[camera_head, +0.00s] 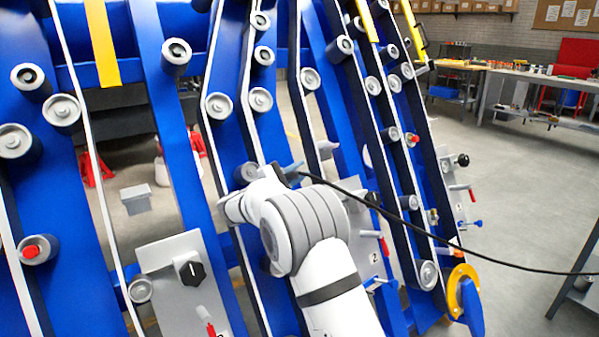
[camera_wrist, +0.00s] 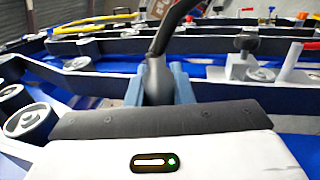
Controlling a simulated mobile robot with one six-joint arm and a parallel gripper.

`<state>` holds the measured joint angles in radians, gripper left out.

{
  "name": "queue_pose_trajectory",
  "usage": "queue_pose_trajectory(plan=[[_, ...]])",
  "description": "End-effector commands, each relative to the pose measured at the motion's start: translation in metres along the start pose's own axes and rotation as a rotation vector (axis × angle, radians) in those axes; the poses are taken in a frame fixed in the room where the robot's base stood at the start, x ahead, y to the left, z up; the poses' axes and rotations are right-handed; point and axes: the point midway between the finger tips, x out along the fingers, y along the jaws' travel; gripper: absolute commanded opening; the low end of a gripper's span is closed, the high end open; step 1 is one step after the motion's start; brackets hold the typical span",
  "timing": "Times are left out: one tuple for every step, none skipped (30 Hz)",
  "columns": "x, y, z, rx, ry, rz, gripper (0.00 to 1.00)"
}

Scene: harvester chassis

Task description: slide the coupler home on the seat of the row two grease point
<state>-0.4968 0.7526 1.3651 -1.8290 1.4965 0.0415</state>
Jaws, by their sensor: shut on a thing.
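My gripper (camera_wrist: 158,84) is shut on a grey coupler (camera_wrist: 156,82), which stands upright between two blue-grey fingers in the wrist view. A black hose (camera_wrist: 167,38) rises from its top. In the head view my gripper (camera_head: 287,171) is beside the blue row frames, partly hidden by my wrist, and the hose (camera_head: 440,240) runs off to the right. A grey plate marked 2 (camera_head: 374,257) is just right of my arm. It carries a black knob (camera_head: 371,198) and a red handle (camera_head: 384,246). I cannot make out the row two grease point or its seat; the coupler's lower end is hidden.
Blue row frames with pale belts and several grey rollers (camera_head: 219,105) surround my arm. Another grey plate with a black knob (camera_head: 193,271) is to the left. In the wrist view, a block with a knob (camera_wrist: 246,43) stands to the right. Open floor (camera_head: 520,190) lies right.

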Motion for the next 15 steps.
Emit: queue_pose_trajectory(plan=[[0.0, 0.0005, -0.0013, 0.001, 0.0, 0.0, 0.0], [0.0, 0.0005, -0.0019, 0.001, 0.0, 0.0, 0.0], [0.0, 0.0006, -0.0028, 0.001, 0.0, 0.0, 0.0], [0.0, 0.0007, -0.0036, 0.001, 0.0, 0.0, 0.0], [0.0, 0.0007, -0.0042, 0.001, 0.0, 0.0, 0.0], [0.0, 0.0006, -0.0052, 0.001, 0.0, 0.0, 0.0], [-0.0001, 0.0006, -0.0058, 0.001, 0.0, 0.0, 0.0], [-0.0001, 0.0005, -0.0064, 0.001, 0.0, 0.0, 0.0], [0.0, 0.0006, -0.006, 0.001, 0.0, 0.0, 0.24], [-0.0001, 0.0005, -0.0059, 0.001, 0.0, 0.0, 0.26], [-0.0001, 0.0005, -0.0059, 0.001, 0.0, 0.0, 0.29], [-0.0001, 0.0005, -0.006, 0.001, 0.0, 0.0, 0.32], [0.0, 0.0004, -0.006, 0.001, 0.0, 0.0, 0.34], [0.0, 0.0004, -0.006, 0.001, 0.0, 0.0, 0.37], [-0.0001, 0.0004, -0.006, 0.001, 0.0, 0.0, 0.4]])
